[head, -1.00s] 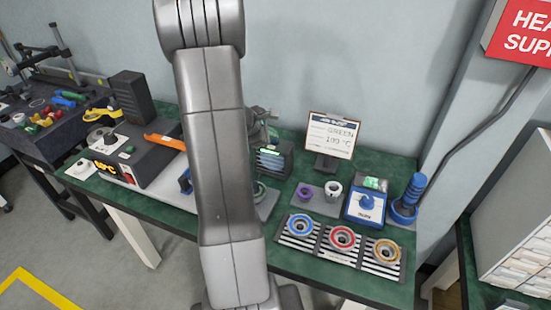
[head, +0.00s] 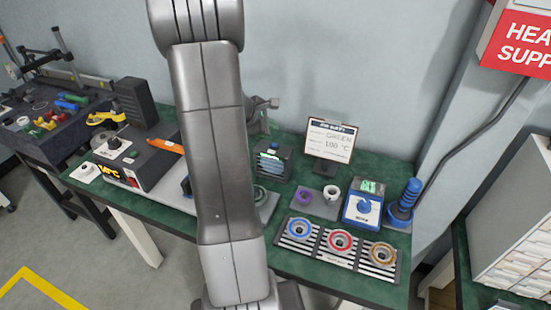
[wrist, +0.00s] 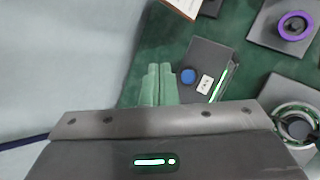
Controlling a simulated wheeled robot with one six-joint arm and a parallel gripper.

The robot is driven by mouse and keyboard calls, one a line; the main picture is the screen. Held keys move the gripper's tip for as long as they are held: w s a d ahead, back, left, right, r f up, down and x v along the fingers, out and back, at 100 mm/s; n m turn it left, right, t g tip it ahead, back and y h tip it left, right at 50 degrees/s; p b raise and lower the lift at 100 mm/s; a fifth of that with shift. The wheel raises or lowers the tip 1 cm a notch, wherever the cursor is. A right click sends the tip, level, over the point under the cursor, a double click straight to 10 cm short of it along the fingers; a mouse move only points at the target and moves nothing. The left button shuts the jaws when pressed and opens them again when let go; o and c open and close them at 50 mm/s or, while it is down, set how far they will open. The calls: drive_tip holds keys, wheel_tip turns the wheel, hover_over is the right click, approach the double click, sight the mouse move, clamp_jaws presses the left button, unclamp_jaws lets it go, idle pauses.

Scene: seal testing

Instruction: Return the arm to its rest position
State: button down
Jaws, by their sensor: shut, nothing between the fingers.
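My arm rises through the middle of the head view and hides part of the green bench (head: 390,165) behind it. A grey end part of my arm sticks out to the right of the link, above the bench; the fingertips cannot be made out there. In the wrist view my gripper (wrist: 158,84) shows with its two fingers side by side, shut and empty. It is above the bench's back edge, beside a dark box (wrist: 212,62) with a blue button and a green light strip. The gap between fingers and box cannot be judged.
Blue, red and orange rings sit on a striped mat (head: 338,262). A blue device (head: 363,210) and a blue-handled tool (head: 404,203) stand at right. A heater-like box (head: 140,158) is at left. The wall is close behind.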

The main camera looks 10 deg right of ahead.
drive_tip(key=shift+r, duration=0.65)
